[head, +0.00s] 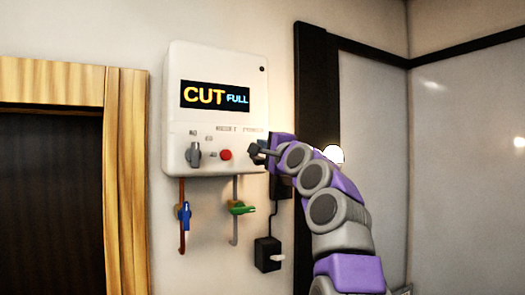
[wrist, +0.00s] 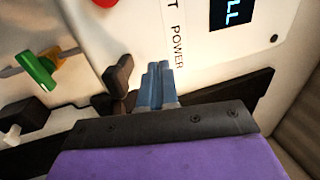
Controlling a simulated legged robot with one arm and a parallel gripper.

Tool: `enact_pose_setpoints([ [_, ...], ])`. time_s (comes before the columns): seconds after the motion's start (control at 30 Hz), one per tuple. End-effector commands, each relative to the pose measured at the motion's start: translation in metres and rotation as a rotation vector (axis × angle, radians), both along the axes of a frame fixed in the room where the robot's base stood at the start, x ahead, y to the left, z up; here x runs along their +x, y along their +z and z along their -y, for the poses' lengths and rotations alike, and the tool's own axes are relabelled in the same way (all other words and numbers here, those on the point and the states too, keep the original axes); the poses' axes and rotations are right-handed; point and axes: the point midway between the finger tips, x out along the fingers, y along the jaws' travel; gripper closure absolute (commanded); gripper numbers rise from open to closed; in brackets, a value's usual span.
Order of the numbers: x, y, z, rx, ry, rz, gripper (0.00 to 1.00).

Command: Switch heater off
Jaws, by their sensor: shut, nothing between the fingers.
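The white wall-mounted heater box (head: 215,65) has a display (head: 215,96) reading "CUT FULL". A dark knob (wrist: 118,78) sits beside the POWER label in the wrist view; in the head view my gripper partly hides it. My gripper (head: 262,150) is at the box's lower right corner. In the wrist view its blue-grey fingers (wrist: 157,84) are together and empty, right beside the knob. I cannot tell whether they touch it. A grey knob (head: 194,155) and a red button (head: 226,155) are further left on the box.
Below the box hang a pipe with a blue valve handle (head: 184,214) and one with a green valve handle (head: 241,208). A black socket box with a plug (head: 267,252) is lower right. A wooden door frame (head: 125,180) stands at left.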

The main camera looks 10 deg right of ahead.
Motion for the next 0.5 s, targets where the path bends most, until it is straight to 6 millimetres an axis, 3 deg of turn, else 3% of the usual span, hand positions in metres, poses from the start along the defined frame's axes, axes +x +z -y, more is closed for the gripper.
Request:
enact_pose_setpoints([
  [0.5,-0.023,0.002,0.007,0.001,0.000,0.001,1.00],
])
